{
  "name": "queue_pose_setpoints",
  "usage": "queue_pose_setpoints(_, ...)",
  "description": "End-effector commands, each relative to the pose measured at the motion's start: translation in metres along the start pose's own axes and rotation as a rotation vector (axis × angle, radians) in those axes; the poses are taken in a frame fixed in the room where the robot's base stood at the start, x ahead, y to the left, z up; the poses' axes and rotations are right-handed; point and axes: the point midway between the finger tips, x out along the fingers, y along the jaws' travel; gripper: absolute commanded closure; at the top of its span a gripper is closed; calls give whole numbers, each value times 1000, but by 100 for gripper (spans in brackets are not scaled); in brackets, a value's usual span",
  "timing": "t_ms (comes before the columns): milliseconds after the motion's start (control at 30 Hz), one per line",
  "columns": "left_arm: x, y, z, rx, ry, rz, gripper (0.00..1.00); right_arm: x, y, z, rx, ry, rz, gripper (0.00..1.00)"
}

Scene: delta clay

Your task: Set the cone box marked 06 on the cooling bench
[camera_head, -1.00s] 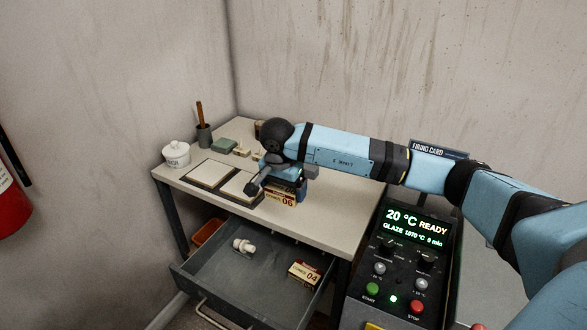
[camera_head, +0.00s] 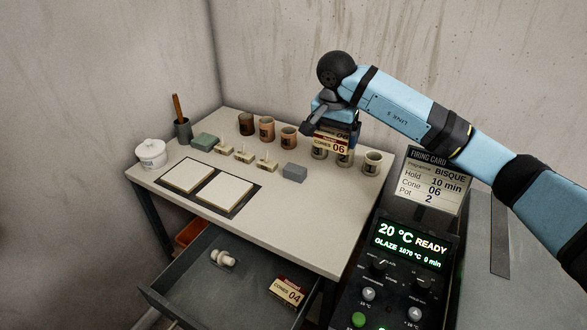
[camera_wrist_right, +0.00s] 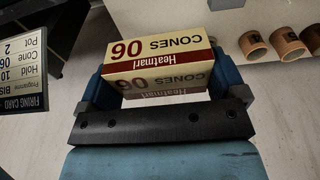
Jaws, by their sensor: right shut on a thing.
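The cone box marked 06 (camera_head: 331,144) is cream and dark red. My right gripper (camera_head: 335,128) is shut on it, one finger on each side, and the box also shows in the right wrist view (camera_wrist_right: 155,70) with its label upside down. In the head view the box covers part of the mugs behind it. In the wrist view the floor shows around the box and the tabletop is off to the right, so it is held up in the air. I cannot tell which surface is the cooling bench. My left gripper is not in view.
A pale table (camera_head: 290,225) bears several mugs (camera_head: 372,162), small cone stands, a grey block (camera_head: 294,171) and two pale tiles. Its drawer (camera_head: 200,290) is open, with a box marked 04 (camera_head: 288,292). A control panel (camera_head: 400,260) and firing card (camera_head: 437,183) stand right.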

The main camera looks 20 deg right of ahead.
Motion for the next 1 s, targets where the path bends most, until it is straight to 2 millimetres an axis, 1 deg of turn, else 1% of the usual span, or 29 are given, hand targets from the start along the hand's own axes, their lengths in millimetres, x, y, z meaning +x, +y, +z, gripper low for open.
queue_pose_setpoints(33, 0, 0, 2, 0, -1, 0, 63, 12, 0, 3, -2, -5, 4, 36)
queue_pose_setpoints(267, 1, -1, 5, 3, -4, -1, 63, 72, 1, 12, 0, -5, 4, 36)
queue_pose_setpoints(300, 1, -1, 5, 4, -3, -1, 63, 83, 1, 14, -1, -6, 4, 36)
queue_pose_setpoints(400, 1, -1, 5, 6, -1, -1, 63, 108, 1, 18, 0, -4, 3, 36)
queue_pose_setpoints(500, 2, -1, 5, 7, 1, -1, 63, 129, 1, 21, 0, -4, 3, 36)
queue_pose_setpoints(600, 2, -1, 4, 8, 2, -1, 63, 142, 0, 22, 0, -2, 1, 36)
queue_pose_setpoints(833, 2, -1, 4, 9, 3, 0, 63, 158, 1, 24, 0, -1, 1, 36)
queue_pose_setpoints(1000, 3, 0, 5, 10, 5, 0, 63, 184, 1, 29, 0, -3, 2, 36)
